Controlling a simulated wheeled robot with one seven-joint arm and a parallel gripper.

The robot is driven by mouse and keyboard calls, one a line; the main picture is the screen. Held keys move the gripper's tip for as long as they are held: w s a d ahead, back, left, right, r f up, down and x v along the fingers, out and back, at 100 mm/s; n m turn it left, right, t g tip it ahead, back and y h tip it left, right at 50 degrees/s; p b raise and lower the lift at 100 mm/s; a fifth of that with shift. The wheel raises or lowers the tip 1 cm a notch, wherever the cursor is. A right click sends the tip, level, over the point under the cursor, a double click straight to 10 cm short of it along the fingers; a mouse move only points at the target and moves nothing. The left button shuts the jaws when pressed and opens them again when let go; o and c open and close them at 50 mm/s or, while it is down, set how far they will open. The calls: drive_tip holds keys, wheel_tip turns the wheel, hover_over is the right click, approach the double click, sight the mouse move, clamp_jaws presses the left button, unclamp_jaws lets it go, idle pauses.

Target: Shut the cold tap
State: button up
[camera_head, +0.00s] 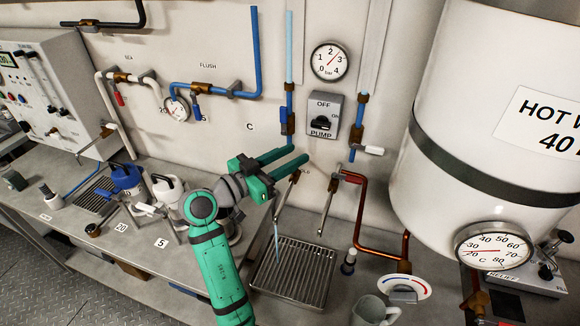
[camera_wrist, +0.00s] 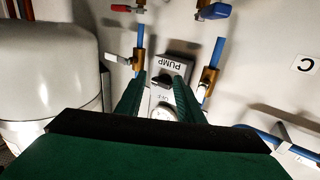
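The cold tap's brass body and spout (camera_head: 284,196) show just below my gripper in the head view, and a thin stream of water (camera_head: 277,242) falls from the spout. My gripper hides the tap's handle there. In the wrist view, a blue handle (camera_wrist: 213,11) is at the top edge, beyond my fingertips and apart from them. My gripper (camera_head: 298,155) is open and empty, its green fingers pointing toward the wall. In the wrist view, the fingers (camera_wrist: 157,84) stand apart on either side of the pump switch in the background.
A red-handled tap (camera_head: 352,177) is to the right, above a grated drain (camera_head: 292,272). The pump switch (camera_head: 323,116) and a gauge (camera_head: 329,61) are on the wall above. A large white tank (camera_head: 480,105) fills the right side. Several jugs (camera_head: 168,190) stand at left.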

drive_tip(key=s+r, duration=0.3)
drive_tip(key=s, duration=0.4)
drive_tip(key=shift+s+d, duration=0.3)
drive_tip(key=shift+s, duration=0.05)
drive_tip(key=shift+r, duration=0.1)
drive_tip(key=shift+a+f, duration=0.1)
drive_tip(key=shift+f, duration=0.1)
clamp_jaws()
drive_tip(key=s+a+f+m+t+y, duration=0.1)
drive_tip(key=s+a+f+m+y, duration=0.15)
drive_tip(key=f+m, duration=0.45)
drive_tip(key=s+a+f+m+t+y, duration=0.1)
drive_tip(key=s+a+f+m+t, duration=0.15)
drive_tip(key=f+m, duration=0.45)
drive_tip(key=shift+m+g, duration=0.45)
drive_tip(key=shift+m, duration=0.15)
drive_tip(key=w+d, duration=0.1)
drive_tip(key=w, duration=0.6)
drive_tip(key=w+d+r, duration=0.1)
drive_tip(key=w, duration=0.3)
drive_tip(key=shift+w+d, duration=0.1)
drive_tip(key=shift+d, duration=0.2)
drive_tip(key=shift+w+a, duration=0.45)
